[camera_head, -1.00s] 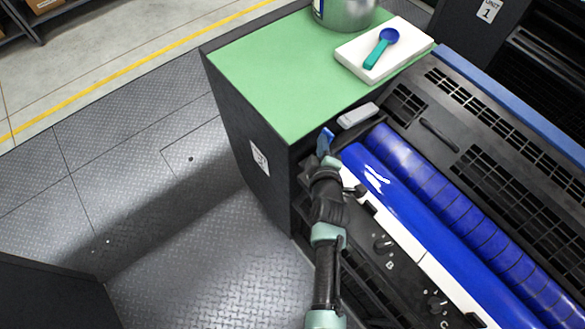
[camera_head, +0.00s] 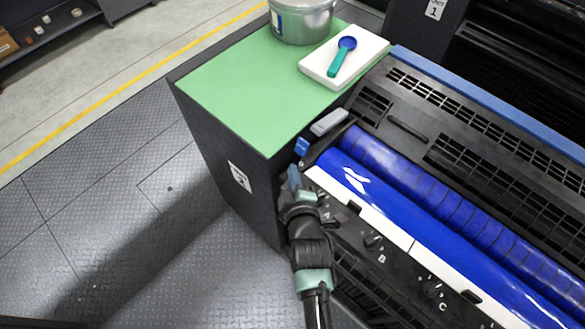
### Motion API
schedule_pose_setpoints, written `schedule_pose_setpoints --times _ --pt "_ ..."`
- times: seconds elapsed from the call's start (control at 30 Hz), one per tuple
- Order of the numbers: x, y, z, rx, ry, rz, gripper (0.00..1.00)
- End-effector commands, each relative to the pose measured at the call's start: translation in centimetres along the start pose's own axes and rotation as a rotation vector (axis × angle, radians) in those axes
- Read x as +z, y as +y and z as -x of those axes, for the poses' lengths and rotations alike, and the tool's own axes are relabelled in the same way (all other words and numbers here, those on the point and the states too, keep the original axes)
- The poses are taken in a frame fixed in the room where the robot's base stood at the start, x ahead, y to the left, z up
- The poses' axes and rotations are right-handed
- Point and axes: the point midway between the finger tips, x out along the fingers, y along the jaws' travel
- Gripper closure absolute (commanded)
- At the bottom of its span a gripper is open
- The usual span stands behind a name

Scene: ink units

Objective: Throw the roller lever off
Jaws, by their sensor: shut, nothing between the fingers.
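The roller lever (camera_head: 302,147) shows as a small blue tip on a dark arm at the near left end of the blue rollers, beside the green-topped cabinet's corner. My gripper (camera_head: 293,178) has blue-grey fingers, which are shut and empty. It is just below the lever tip in the picture, with a small gap visible between them. The smooth blue roller (camera_head: 400,205) and the banded blue roller (camera_head: 430,180) run down to the right. The lever's lower part is small and dark, so its exact setting is hard to tell.
Knobs marked A (camera_head: 326,216), B (camera_head: 372,242) and C (camera_head: 429,289) sit on the dark front panel. A grey block (camera_head: 330,122) lies behind the lever. The green top (camera_head: 240,90) bears a pot and a white block with a spoon. Floor at left is clear.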

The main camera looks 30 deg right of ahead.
Motion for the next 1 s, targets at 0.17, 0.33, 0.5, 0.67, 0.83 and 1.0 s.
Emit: schedule_pose_setpoints --times 0.17,0.33,0.5,0.67,0.83,1.0 --pt "0.0 -0.6 2.5 -0.002 0.002 0.000 1.00" --pt "0.0 -0.7 4.0 -0.003 0.002 0.001 1.00" --pt "-0.1 -0.6 4.4 -0.002 0.003 0.000 1.00" --pt "-0.1 -0.6 4.4 -0.002 0.002 0.000 1.00" --pt "-0.1 -0.6 4.4 -0.002 0.002 0.000 1.00" --pt "-0.1 -0.6 4.4 -0.001 0.002 0.000 1.00"
